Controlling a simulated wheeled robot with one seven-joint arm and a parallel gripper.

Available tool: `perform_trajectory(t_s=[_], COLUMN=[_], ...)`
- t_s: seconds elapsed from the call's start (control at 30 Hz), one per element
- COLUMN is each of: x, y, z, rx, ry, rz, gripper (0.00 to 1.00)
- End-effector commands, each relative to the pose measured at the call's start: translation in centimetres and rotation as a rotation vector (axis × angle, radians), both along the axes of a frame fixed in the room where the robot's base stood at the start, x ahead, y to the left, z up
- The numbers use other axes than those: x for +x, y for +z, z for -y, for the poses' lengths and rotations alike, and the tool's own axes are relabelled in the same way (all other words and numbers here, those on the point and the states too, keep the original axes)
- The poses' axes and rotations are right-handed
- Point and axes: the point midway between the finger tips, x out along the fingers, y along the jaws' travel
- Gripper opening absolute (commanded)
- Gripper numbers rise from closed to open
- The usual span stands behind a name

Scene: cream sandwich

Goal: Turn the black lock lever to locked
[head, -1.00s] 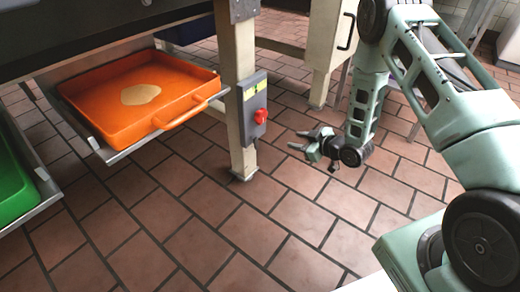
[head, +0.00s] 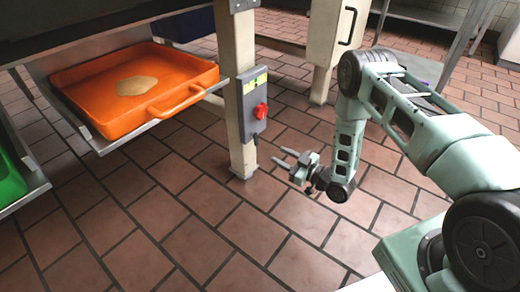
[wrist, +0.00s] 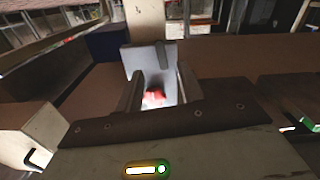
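A grey switch box (head: 252,100) with a red knob (head: 261,110) and a yellow label is fixed to the cream post (head: 232,60). A small dark piece shows at the box's lower edge, but I cannot tell whether it is the black lever. In the wrist view the grey box (wrist: 140,60) bears a dark grey peg (wrist: 162,56), and the red knob (wrist: 154,97) shows blurred and bright between the fingers. My gripper (head: 288,164) is open and empty, low and to the right of the box, apart from it. Its fingers (wrist: 160,85) are spread in the wrist view.
An orange tray (head: 70,78) with a pale patch of contents rests on a metal shelf at the left. A green tray (head: 8,180) is at the left edge. A cream cabinet with a black handle (head: 346,28) stands behind. The tiled floor around my gripper is clear.

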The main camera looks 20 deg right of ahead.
Motion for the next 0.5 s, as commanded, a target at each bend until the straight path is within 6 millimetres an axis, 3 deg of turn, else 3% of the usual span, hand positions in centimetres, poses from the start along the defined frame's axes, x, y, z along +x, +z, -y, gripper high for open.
perform_trajectory(t_s=[0.3,0.5], x=[5.4,7.5], y=[-0.3,-0.2], z=[-3.7,-5.1], rx=[0.0,0.0], ry=[0.002,0.0], rz=[0.004,0.002], gripper=[0.38,0.38])
